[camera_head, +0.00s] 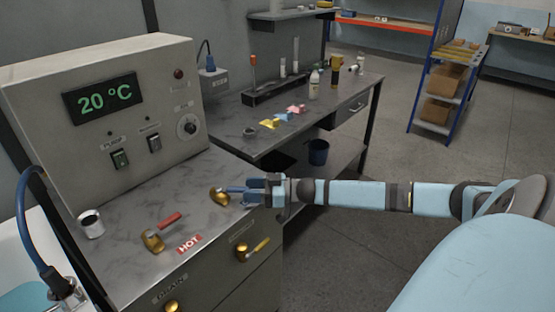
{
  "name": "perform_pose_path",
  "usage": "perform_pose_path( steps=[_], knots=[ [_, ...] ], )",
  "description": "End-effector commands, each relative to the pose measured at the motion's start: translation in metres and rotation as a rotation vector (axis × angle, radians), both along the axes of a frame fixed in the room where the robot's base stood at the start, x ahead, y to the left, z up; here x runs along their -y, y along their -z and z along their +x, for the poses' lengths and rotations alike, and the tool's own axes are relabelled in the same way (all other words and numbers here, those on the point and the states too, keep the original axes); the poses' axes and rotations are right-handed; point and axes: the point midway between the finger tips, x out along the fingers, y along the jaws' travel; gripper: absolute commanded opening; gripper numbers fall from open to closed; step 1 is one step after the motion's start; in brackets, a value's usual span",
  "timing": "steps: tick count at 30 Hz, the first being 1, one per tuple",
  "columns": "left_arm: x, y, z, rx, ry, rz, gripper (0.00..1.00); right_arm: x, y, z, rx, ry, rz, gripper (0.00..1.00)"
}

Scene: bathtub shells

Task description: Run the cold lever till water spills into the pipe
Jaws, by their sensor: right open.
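The cold lever (219,197) shows as a brass base at the right end of the grey bench top, with a blue part beside it that merges with my gripper in the view. My right gripper (246,191) reaches in from the right with its fingertips at the lever. It is open; I cannot tell whether the fingers touch the lever. A white tub edge (40,245) with teal water (24,300) is at the lower left. I cannot make out the pipe. My left gripper is not in view.
The red-handled hot lever (153,240) stands left of the cold one, by a HOT label (189,244). A control box (110,115) reads 20 °C. A white cup (91,224) and blue hose (24,210) are left. Brass handles (250,250) project from the bench front.

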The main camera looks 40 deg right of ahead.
Motion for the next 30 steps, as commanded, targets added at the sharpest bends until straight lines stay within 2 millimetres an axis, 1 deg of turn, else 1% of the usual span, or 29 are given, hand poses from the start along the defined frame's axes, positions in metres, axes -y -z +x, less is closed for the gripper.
perform_pose_path(
  steps=[1,6,12,15,21,30],
  knots=[
    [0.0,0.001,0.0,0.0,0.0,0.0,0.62,0.009,0.003,-0.009,-0.004,0.001,-0.004,0.47],
    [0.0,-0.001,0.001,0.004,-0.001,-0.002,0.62,0.032,0.003,-0.036,-0.005,0.001,-0.003,0.47],
    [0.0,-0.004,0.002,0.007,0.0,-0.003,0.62,0.055,0.002,-0.061,-0.004,-0.001,-0.003,0.47],
    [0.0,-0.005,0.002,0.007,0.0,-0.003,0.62,0.064,0.001,-0.07,-0.003,-0.001,-0.001,0.47],
    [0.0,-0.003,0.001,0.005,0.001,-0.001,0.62,0.072,0.001,-0.08,-0.001,-0.001,-0.001,0.47],
    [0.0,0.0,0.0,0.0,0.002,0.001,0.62,0.073,0.0,-0.08,0.001,-0.001,0.0,0.47]
  ],
)
